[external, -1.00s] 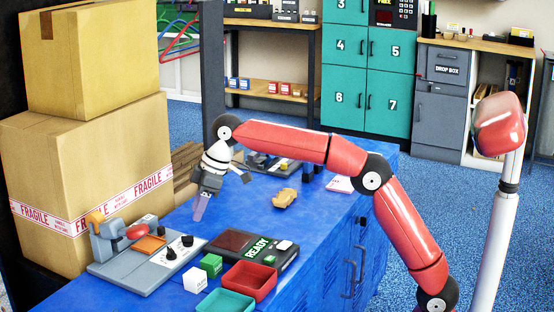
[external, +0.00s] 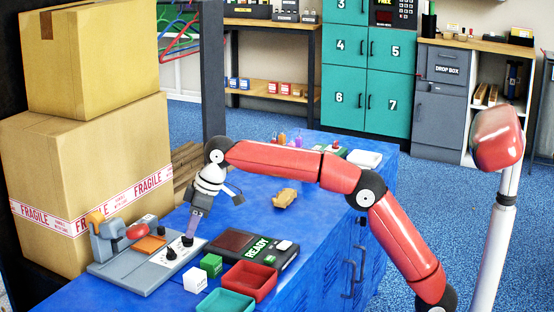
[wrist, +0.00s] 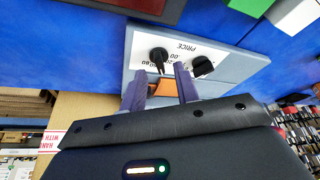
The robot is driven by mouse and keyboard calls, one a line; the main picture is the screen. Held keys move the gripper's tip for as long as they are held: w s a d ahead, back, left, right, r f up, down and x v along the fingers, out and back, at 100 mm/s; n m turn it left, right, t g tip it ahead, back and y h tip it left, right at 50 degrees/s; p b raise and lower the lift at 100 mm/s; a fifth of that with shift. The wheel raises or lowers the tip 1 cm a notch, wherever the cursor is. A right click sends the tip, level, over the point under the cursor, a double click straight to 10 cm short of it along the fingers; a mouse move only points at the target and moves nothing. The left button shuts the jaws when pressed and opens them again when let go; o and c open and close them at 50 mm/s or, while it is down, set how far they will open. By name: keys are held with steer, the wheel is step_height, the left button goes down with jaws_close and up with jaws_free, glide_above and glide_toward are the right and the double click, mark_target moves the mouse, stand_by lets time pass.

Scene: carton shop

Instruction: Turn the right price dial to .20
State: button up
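The price panel is a white plate (wrist: 190,48) marked PRICE on a grey device (external: 147,272) at the front left of the blue top. It carries two black dials. The right dial (external: 187,241) is at my gripper's tips; in the wrist view it appears as the left one (wrist: 158,56). The other dial (external: 171,254) also shows in the wrist view (wrist: 203,66). My gripper (wrist: 159,70) is open, its two purple fingers apart with the right dial in line with the gap. I cannot tell whether they touch it. The dial's setting is not readable.
A terminal reading READY (external: 257,246), a green cube (external: 211,264), a white cube (external: 195,280), a red tray (external: 250,281) and a green tray (external: 225,302) stand right of the device. Large cartons (external: 85,160) stand at left. A tan object (external: 285,198) lies mid-top.

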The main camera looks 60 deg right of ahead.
mark_target(188, 240)
steer(key=shift+x, duration=1.15)
jaws_close()
